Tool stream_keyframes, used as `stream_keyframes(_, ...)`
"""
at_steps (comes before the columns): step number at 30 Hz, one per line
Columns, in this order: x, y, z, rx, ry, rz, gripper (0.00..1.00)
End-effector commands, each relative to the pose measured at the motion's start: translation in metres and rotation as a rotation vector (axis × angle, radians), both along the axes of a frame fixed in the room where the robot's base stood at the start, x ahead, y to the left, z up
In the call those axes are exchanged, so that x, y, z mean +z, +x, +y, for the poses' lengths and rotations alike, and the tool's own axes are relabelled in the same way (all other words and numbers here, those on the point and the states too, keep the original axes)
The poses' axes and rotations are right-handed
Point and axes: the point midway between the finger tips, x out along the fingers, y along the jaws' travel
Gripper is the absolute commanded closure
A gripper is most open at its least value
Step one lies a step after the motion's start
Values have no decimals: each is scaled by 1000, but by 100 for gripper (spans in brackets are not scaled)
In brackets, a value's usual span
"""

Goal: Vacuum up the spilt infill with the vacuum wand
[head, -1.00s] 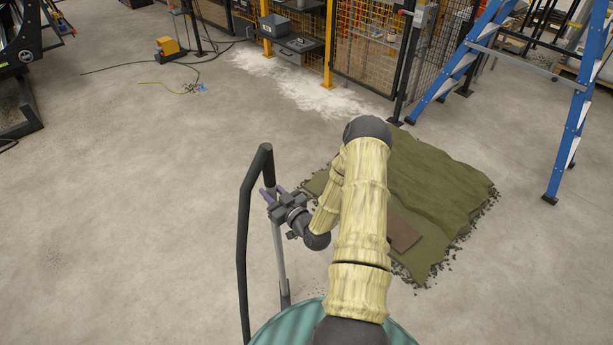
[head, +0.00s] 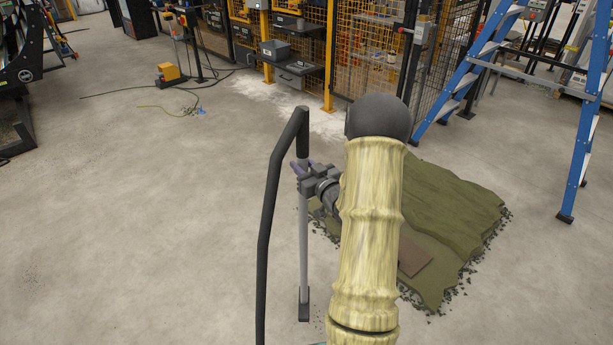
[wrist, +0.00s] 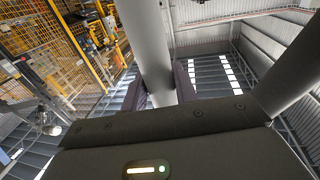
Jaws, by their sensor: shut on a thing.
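The vacuum wand (head: 303,245) is a grey upright tube with a black hose (head: 264,235) looping from its top and a small dark nozzle (head: 303,307) at its foot, at the floor. My gripper (head: 304,169) is shut around the tube near its top. In the wrist view the tube (wrist: 150,45) runs between my gripper's purple fingers (wrist: 160,88). Dark crumbs (head: 448,296), which look like infill, lie along the edges of a rumpled green sheet (head: 450,205) to the right of the wand. My arm hides part of the sheet and its left side.
A brown flat piece (head: 413,257) lies on the sheet. A blue stepladder (head: 577,165) stands at the right. Pale powder (head: 262,95) lies before the mesh fence (head: 365,50). A yellow cable (head: 165,108) and small scraps lie back left.

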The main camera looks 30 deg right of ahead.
Motion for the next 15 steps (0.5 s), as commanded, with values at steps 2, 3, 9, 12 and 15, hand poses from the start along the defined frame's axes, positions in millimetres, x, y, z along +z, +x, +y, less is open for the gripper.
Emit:
stream_keyframes(2, 2, 0, -6, -10, -4, -7, 94)
stream_keyframes(3, 4, -1, -7, -14, -3, -6, 94)
stream_keyframes(9, 9, -2, -10, -21, 0, -4, 94)
stream_keyframes(12, 9, -2, -10, -21, 0, -4, 94)
stream_keyframes(15, 8, -2, -10, -21, 0, -4, 94)
